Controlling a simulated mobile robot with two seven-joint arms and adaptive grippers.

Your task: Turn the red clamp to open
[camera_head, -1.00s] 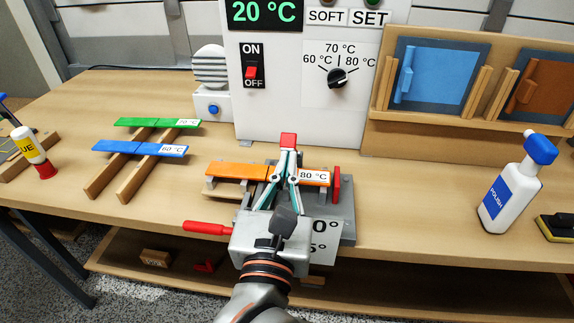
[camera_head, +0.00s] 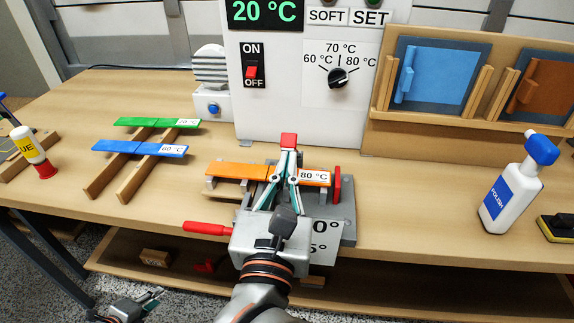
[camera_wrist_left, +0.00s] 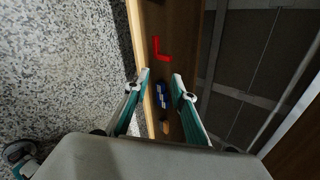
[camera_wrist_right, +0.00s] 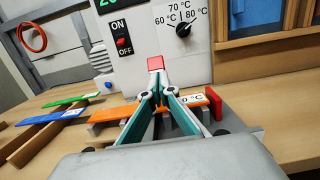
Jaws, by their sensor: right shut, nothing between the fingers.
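An upright red part (camera_head: 288,140), which looks like the red clamp, stands at the fixture holding the orange strip (camera_head: 228,170). It also shows in the right wrist view (camera_wrist_right: 156,63), just beyond my fingertips. My right gripper (camera_head: 287,151) is shut and empty, its tips overlapping the lower part of the red piece in view; I cannot tell whether they touch. The fixture also has a red end plate (camera_head: 337,184) and a red handle (camera_head: 207,228) at left. My left gripper (camera_head: 158,292) is low at the bottom left, open and empty; its fingers show in the left wrist view (camera_wrist_left: 161,75).
The heater box (camera_head: 300,110) stands behind the fixture. Green (camera_head: 150,122) and blue strips (camera_head: 135,148) rest on wooden rails at left. A polish bottle (camera_head: 508,190) stands at right. A lower shelf holds a red L-shaped piece (camera_wrist_left: 160,50) and a blue item (camera_wrist_left: 161,94).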

